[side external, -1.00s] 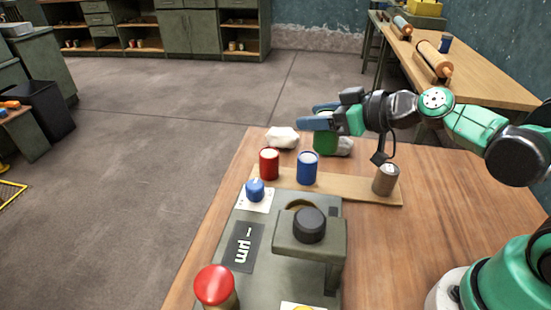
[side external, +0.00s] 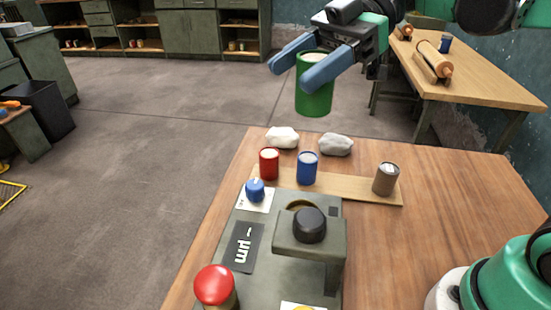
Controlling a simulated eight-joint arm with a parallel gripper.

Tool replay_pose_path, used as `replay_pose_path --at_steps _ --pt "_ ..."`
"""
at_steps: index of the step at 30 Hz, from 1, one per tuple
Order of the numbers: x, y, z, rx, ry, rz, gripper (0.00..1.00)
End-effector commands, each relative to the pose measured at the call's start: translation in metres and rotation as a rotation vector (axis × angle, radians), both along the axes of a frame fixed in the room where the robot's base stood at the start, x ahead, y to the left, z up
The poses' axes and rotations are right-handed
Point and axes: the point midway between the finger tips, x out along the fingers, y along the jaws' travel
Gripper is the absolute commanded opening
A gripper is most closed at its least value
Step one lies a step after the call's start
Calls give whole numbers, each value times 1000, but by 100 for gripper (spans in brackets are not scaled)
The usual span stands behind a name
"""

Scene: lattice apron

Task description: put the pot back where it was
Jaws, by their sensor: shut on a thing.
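The green pot (side external: 314,95) is upright and held in the air, above and beyond the far end of the wooden table. My gripper (side external: 308,70) has its two blue fingers on either side of the pot near its rim and is shut on it. A red pot (side external: 269,163) and a blue pot (side external: 307,168) stand on a wooden board (side external: 345,187). A grey-brown pot (side external: 386,179) stands at the board's right end. Part of the green pot's upper side is hidden by the near finger.
Two white lumps (side external: 282,138) (side external: 336,144) lie behind the board. A grey machine with a dark knob (side external: 309,225), a blue knob (side external: 255,190) and a red button (side external: 214,286) stands in front. The table's right side (side external: 460,200) is clear.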

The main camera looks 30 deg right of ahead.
Motion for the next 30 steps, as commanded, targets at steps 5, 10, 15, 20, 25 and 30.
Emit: replay_pose_path --at_steps 5,10,15,20,25,30 --pt "1 0 -16 0 1 -1 0" --pt "1 0 -53 0 0 -2 0" --pt "0 0 -88 0 1 -3 0" --pt "1 0 -119 0 1 -3 0" --pt "1 0 -147 0 1 -3 0" --pt "1 0 -159 0 1 -3 0"
